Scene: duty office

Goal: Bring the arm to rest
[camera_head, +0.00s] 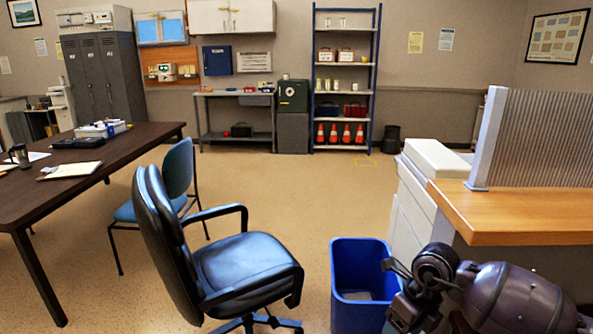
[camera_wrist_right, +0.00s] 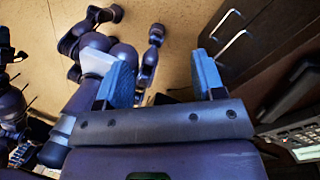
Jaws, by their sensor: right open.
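My right arm comes in at the lower right of the head view, beside the wooden counter and partly in front of the blue bin. Its hand end is dark and partly cut off by the bottom edge. In the right wrist view my right gripper (camera_wrist_right: 163,78) shows two blue fingers standing wide apart. It is open, with nothing between the fingers; parts of my own body and the floor show beyond them. My left gripper is not in the head view.
A wooden counter (camera_head: 520,212) with a ribbed screen (camera_head: 540,135) stands at right. A blue bin (camera_head: 358,262) sits close to my right arm. A black office chair (camera_head: 245,268) and a dark table (camera_head: 35,200) are at left. The mid-room floor (camera_head: 300,195) is clear.

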